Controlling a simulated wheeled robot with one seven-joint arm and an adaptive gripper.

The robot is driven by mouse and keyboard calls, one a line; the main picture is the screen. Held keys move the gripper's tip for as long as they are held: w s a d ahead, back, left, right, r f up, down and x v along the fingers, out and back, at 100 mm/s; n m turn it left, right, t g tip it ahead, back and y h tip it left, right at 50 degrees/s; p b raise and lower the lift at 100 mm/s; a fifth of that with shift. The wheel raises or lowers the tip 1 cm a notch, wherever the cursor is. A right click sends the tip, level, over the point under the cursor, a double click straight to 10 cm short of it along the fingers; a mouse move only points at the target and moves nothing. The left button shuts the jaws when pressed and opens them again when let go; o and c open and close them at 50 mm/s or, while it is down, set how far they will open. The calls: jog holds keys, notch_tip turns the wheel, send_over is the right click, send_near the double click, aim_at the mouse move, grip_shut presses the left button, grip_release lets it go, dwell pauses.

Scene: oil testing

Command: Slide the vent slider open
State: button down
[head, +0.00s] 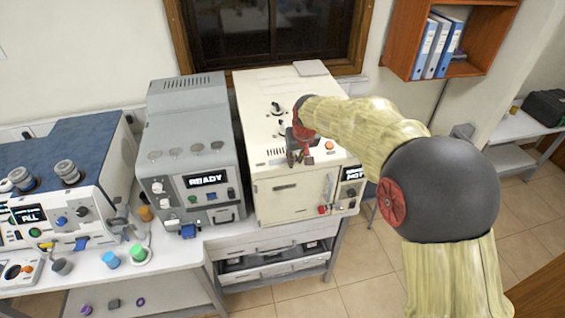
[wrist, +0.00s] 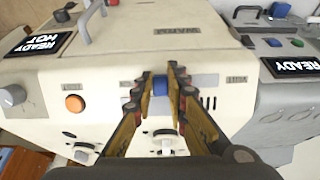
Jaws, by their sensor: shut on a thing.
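The cream machine (head: 285,190) stands on the bench, right of a grey machine. In the wrist view its panel (wrist: 60,135) shows a pale horizontal track (wrist: 205,80) with small labels at both ends. A blue slider knob (wrist: 160,85) sits near the middle of this track. My gripper (wrist: 161,78) is shut on the blue knob, one finger on each side. In the head view my gripper (head: 300,155) reaches down onto the machine's upper panel and hides the knob.
An orange button (wrist: 75,103) and several small knobs sit beside the track. The grey machine (head: 190,150) reads READY. A blue-topped machine (head: 60,180) and small coloured caps lie further left. A window frame (head: 270,40) and an orange shelf (head: 450,35) are behind.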

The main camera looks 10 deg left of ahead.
jog(key=shift+d, duration=0.1)
jog(key=c, duration=1.8)
grip_release()
jog(key=shift+w+d, duration=0.1)
jog(key=shift+d, duration=0.1)
jog(key=shift+o, duration=0.2)
jog(key=v, duration=1.2)
